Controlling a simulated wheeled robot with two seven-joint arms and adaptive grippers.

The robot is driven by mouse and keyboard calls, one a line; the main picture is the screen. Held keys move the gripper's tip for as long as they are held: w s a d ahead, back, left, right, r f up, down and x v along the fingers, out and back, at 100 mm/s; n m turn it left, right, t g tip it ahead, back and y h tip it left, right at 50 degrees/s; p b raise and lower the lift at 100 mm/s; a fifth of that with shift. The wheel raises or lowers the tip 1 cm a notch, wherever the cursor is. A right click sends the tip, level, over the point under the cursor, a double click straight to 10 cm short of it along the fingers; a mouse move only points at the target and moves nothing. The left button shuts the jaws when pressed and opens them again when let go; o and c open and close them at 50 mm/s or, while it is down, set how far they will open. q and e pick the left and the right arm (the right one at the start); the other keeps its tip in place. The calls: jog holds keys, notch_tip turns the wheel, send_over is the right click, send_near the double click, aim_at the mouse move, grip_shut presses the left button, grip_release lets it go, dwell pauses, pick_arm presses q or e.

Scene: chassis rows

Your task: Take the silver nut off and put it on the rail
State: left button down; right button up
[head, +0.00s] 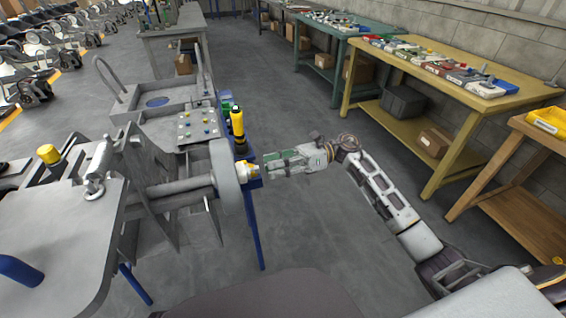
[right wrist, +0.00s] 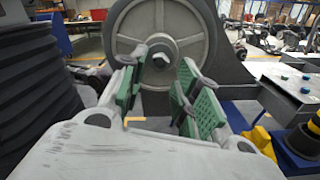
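A large grey wheel-like disc (head: 226,172) stands on a horizontal axle (head: 180,188) in the head view. In the right wrist view the disc (right wrist: 125,45) fills the upper middle, with a silver nut-like piece (right wrist: 160,52) at its hub. My right gripper (head: 268,167) points at the hub from the right in the head view. In the right wrist view its green-padded fingers (right wrist: 160,82) are apart with a gap between them. The nut is ahead of the fingertips; whether they touch it is unclear. My left gripper is not in view. I cannot single out the rail.
A yellow-and-black tool (head: 237,128) stands upright behind the disc, near a grey tray (head: 165,115) with small coloured pieces. A grey bench (head: 70,240) is at the left. A yellow workbench (head: 440,75) stands at the right. Open floor lies between.

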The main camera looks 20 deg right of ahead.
aim_at(257, 170)
jog(key=shift+a, duration=1.35)
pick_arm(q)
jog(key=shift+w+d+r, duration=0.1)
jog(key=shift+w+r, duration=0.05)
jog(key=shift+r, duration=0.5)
pick_arm(e)
jog(key=shift+a, duration=0.25)
jog(key=shift+c, duration=0.2)
grip_shut()
jog(key=shift+c, duration=1.7)
grip_release()
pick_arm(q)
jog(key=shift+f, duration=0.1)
pick_arm(e)
grip_shut()
pick_arm(q)
jog(key=shift+b, duration=0.35)
pick_arm(e)
jog(key=shift+d, duration=0.2)
